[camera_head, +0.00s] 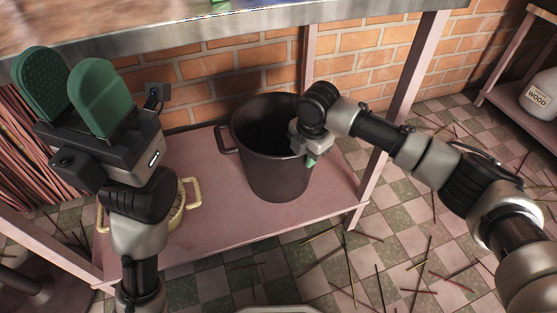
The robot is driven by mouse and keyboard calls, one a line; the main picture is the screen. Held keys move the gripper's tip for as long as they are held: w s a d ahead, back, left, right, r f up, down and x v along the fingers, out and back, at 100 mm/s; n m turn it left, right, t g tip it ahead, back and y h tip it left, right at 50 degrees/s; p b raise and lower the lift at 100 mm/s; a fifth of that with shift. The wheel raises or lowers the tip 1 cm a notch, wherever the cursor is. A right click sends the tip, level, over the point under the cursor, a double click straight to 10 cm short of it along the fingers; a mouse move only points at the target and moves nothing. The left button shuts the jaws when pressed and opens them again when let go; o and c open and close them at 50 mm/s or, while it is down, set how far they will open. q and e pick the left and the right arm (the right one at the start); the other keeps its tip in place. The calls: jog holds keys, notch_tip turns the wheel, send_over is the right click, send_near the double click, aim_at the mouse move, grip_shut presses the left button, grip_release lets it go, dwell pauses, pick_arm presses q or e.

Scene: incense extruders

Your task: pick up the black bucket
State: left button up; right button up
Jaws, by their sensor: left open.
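The black bucket (274,180) stands upright on the pink lower shelf of a table, in the middle of the head view. A handle shows on its left side. My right gripper (311,161) is at the bucket's right side, by the rim. Its fingers are mostly hidden behind its own wrist, with only a bit of green fingertip showing, so I cannot tell whether it grips the bucket. My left gripper (70,92) is raised at the upper left, open and empty, with its green finger pads pointing up, apart from the bucket.
The pink shelf (235,227) has free room in front of the bucket. A cream-handled pot (192,192) is partly hidden behind my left arm. The metal tabletop (200,32) overhangs the shelf. Table legs (400,90) stand at right. Incense sticks litter the tiled floor. A white jug (541,95) is far right.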

jog(key=shift+f, duration=0.3)
jog(key=shift+c, duration=0.2)
grip_shut()
jog(key=shift+r, duration=0.1)
dwell(1.0)
